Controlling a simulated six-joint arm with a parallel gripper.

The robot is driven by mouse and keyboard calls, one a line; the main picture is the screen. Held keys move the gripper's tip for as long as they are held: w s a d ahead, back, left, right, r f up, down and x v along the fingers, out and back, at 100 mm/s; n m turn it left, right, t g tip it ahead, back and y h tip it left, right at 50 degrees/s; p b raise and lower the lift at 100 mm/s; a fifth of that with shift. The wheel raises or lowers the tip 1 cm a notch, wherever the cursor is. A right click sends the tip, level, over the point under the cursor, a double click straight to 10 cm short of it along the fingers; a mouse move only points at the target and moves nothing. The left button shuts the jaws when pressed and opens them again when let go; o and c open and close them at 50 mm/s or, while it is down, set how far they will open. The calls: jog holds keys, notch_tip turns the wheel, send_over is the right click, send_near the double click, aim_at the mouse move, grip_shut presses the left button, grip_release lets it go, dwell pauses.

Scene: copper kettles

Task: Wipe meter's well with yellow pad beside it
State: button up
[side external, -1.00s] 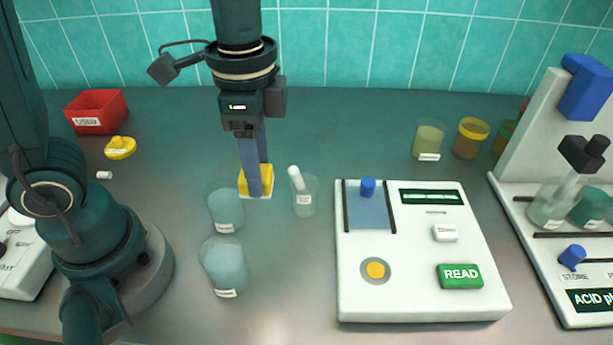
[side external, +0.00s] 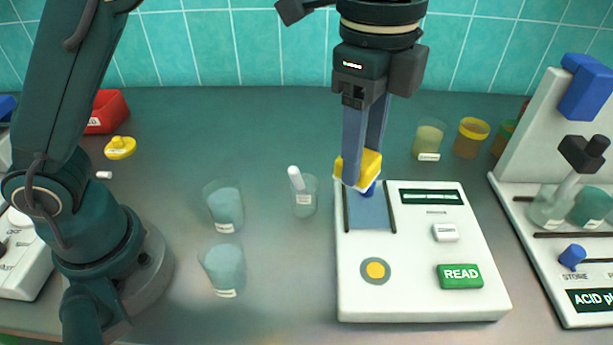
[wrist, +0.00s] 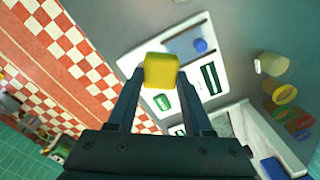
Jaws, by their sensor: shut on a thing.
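My gripper (side external: 358,170) is shut on the yellow pad (side external: 363,165), which has a pale underside. It holds the pad above the back left part of the white meter (side external: 420,305), over the blue sliding cover with its knob. The meter's well (side external: 375,270) is a round grey ring with a yellow-orange centre, uncovered, nearer the front of the meter. In the wrist view the pad (wrist: 161,71) sits between the fingertips and hides part of the meter (wrist: 212,42); I cannot make out the well there.
The blue cover (side external: 370,212) lies between two dark rails. A green READ button (side external: 460,276) is on the meter's front right. Clear beakers (side external: 224,268) and a beaker with a white stick (side external: 303,197) stand left of it. Sample jars (side external: 471,138) stand behind, and a white stand (side external: 545,150) is at right.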

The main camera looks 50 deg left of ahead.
jog(key=shift+s+d+f+m, duration=0.25)
jog(key=shift+d+f+m, duration=0.15)
jog(key=shift+d+f, duration=0.85)
jog(key=shift+s+d+f+m, duration=0.25)
jog(key=shift+d+f+m, duration=0.15)
jog(key=shift+d+f, duration=0.75)
jog(key=shift+s+d+f+m, duration=0.35)
jog(key=shift+d+f, duration=0.5)
jog(key=shift+f, duration=0.75)
jog(key=shift+w, duration=0.15)
